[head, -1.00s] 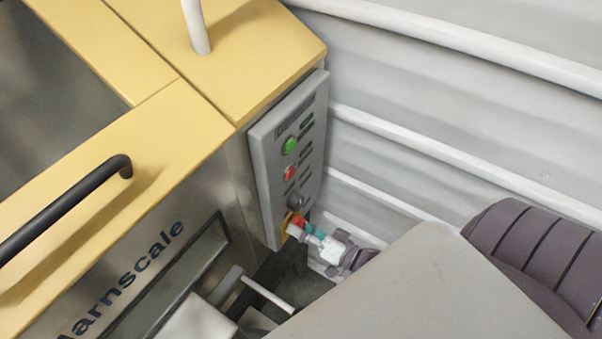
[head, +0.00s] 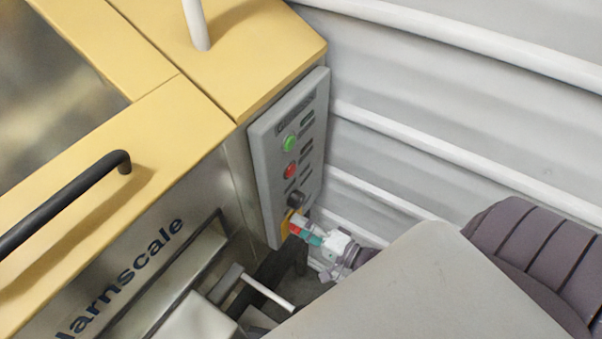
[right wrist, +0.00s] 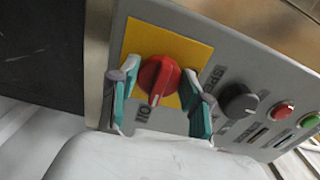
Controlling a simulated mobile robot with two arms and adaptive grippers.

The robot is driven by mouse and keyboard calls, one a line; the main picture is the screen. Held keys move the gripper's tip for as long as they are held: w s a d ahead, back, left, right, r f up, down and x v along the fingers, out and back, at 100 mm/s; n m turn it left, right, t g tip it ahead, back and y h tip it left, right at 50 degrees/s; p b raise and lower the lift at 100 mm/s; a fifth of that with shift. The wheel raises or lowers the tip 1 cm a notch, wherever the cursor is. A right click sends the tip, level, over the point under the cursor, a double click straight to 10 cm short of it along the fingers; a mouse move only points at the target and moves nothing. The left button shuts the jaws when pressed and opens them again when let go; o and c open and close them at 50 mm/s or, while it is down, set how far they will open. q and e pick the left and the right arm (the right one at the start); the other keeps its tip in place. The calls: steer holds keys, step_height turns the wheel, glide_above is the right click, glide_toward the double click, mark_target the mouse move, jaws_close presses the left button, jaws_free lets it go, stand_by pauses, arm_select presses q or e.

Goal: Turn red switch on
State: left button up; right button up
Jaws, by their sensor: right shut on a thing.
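The red switch (right wrist: 158,82) is a round red knob on a yellow plate (right wrist: 190,48), low on the grey control panel. Its pale pointer mark faces down in the right wrist view, near a small printed label. My right gripper (right wrist: 160,100) has its teal-padded fingers on either side of the knob, shut on it. In the head view the right gripper (head: 305,232) reaches the bottom of the panel (head: 262,170) and partly hides the switch and plate. My left gripper is not in view.
Above the switch are a black knob (head: 295,199), a red button (head: 290,170) and a green button (head: 289,143). The yellow-topped hopper (head: 120,130) with a black handle (head: 70,200) stands left. A ribbed grey wall (head: 450,110) is close on the right.

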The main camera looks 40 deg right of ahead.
steer(key=shift+m, duration=0.4)
steer(key=o, duration=1.1)
steer(key=shift+o, duration=0.2)
steer(key=v, duration=1.2)
